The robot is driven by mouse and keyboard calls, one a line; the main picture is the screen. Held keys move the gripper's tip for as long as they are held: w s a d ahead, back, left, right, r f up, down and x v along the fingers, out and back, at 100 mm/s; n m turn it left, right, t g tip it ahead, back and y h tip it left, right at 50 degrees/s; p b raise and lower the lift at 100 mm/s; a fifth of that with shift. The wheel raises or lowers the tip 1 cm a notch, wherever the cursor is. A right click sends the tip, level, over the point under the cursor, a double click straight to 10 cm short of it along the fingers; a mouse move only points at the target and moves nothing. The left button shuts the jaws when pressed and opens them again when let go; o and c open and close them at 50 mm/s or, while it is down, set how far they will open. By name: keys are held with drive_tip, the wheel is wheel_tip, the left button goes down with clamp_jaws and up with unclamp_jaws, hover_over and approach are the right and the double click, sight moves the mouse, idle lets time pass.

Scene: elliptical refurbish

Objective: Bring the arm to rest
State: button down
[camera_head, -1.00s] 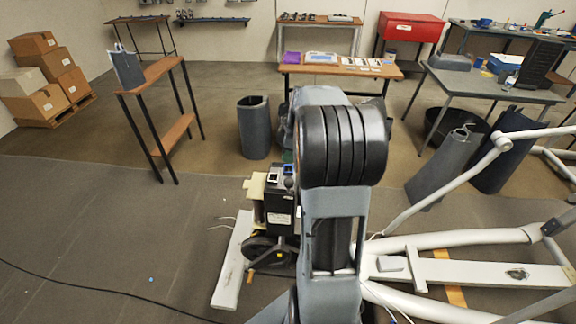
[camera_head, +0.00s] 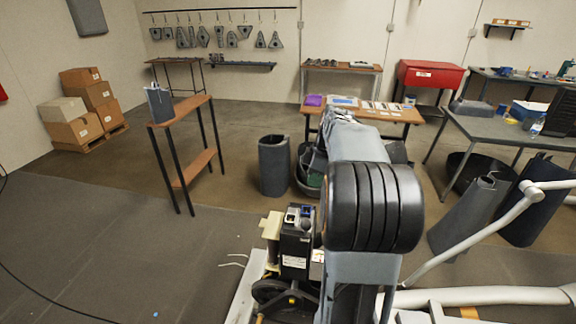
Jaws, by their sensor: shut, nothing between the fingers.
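My arm rises in the middle of the head view, with a dark ribbed joint and grey links reaching away from me. My gripper is not visible; the arm's own links may hide it. Just left of the arm stands the black drive unit (camera_head: 297,248) of the elliptical machine, with a flywheel at its base. The machine's white tube frame (camera_head: 480,297) runs to the right of the arm.
A narrow wooden-topped stand (camera_head: 183,108) is at left, with stacked boxes (camera_head: 88,95) behind it. A grey bin (camera_head: 274,165) stands on the floor. A wooden table (camera_head: 400,114) and a grey table (camera_head: 505,126) are farther back. Floor at left is open, crossed by a cable.

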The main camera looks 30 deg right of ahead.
drive_tip(key=s+a+f+m+t+h, duration=0.1)
drive_tip(key=s+a+m, duration=0.3)
drive_tip(key=a, duration=0.7)
drive_tip(key=s+a+f+m+t+h, duration=0.1)
drive_tip(key=s+a+f+m, duration=0.2)
drive_tip(key=a, duration=0.8)
drive_tip(key=s+m, duration=0.2)
drive_tip(key=s, duration=0.2)
drive_tip(key=shift+s+a+t, duration=0.15)
drive_tip(key=shift+s+t, duration=0.25)
